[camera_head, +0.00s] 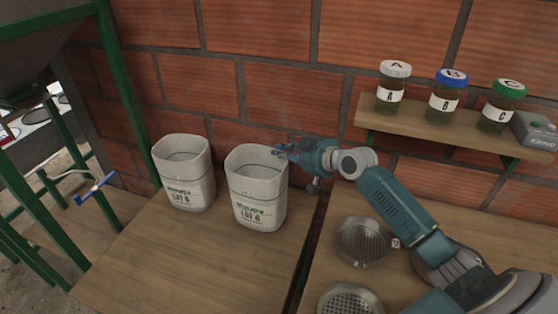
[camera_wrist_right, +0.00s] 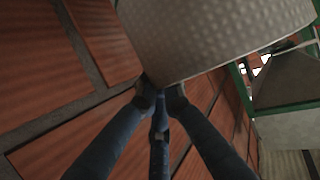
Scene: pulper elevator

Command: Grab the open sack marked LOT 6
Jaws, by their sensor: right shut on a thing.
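Two open white sacks stand side by side on the wooden table; both labels appear to read LOT 6, though the print is small. The right sack (camera_head: 257,195) stands upright, and its rim meets my right gripper (camera_head: 283,152). The left sack (camera_head: 186,180) stands upright, clear of the gripper. In the right wrist view, the fingers of my right gripper (camera_wrist_right: 161,97) are closed at the edge of the pale, textured sack (camera_wrist_right: 210,35). My left gripper is not in view.
A wall shelf (camera_head: 440,128) holds jars A (camera_head: 391,90), B (camera_head: 446,98) and C (camera_head: 500,108). Round metal sieves (camera_head: 362,243) lie on the right table. A green-framed machine (camera_head: 40,50) with a blue-handled valve (camera_head: 94,188) stands left. The front of the sacks' table (camera_head: 200,265) is clear.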

